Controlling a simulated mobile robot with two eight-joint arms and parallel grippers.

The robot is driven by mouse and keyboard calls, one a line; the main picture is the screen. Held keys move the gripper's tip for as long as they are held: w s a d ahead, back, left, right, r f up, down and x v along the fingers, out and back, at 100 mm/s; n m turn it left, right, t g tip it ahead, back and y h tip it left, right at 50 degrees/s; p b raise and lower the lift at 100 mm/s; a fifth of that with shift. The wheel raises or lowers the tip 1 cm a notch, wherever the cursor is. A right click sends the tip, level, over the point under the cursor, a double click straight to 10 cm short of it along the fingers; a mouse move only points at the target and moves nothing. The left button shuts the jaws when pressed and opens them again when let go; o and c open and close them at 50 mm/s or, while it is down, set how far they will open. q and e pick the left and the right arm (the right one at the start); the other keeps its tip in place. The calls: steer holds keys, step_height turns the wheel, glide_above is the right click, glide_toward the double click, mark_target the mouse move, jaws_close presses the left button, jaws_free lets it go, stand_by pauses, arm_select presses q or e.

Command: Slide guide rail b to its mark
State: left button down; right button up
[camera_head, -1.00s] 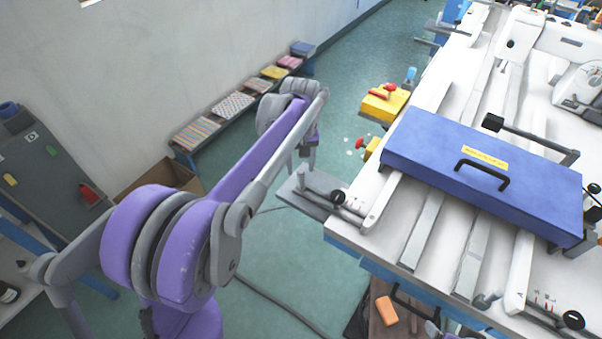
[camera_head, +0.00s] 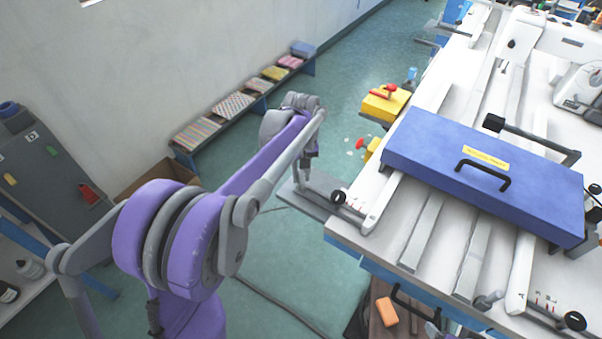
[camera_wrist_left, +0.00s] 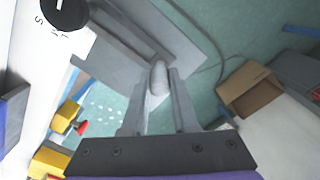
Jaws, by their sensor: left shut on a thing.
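A white guide rail (camera_head: 383,202) with a black knob (camera_head: 338,197) lies at the table's left end, partly under the blue case. Its letter is not readable, so I cannot tell if it is rail b. Small marks show beside the knob. A grey plate (camera_head: 318,207) juts out past the table edge. My left gripper (camera_head: 304,178) is low over this plate. In the left wrist view its fingers (camera_wrist_left: 158,85) are shut on a rounded grey peg (camera_wrist_left: 160,77). The knob also shows in the left wrist view (camera_wrist_left: 64,12). My right gripper is not in view.
A blue case (camera_head: 440,160) with a black handle covers the rails' middle. A second white rail (camera_head: 520,270) with a black knob (camera_head: 574,320) lies at the right. Yellow boxes (camera_head: 385,103) stand by the table's left edge. Open floor (camera_head: 290,240) lies left of the table.

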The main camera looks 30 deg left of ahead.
arm_select(q)
steer(key=shift+d, duration=0.8)
steer(key=c, duration=0.7)
jaws_free()
steer(key=shift+r, duration=0.1)
step_height(320, 180, up, 11)
steer(key=shift+f, duration=0.15)
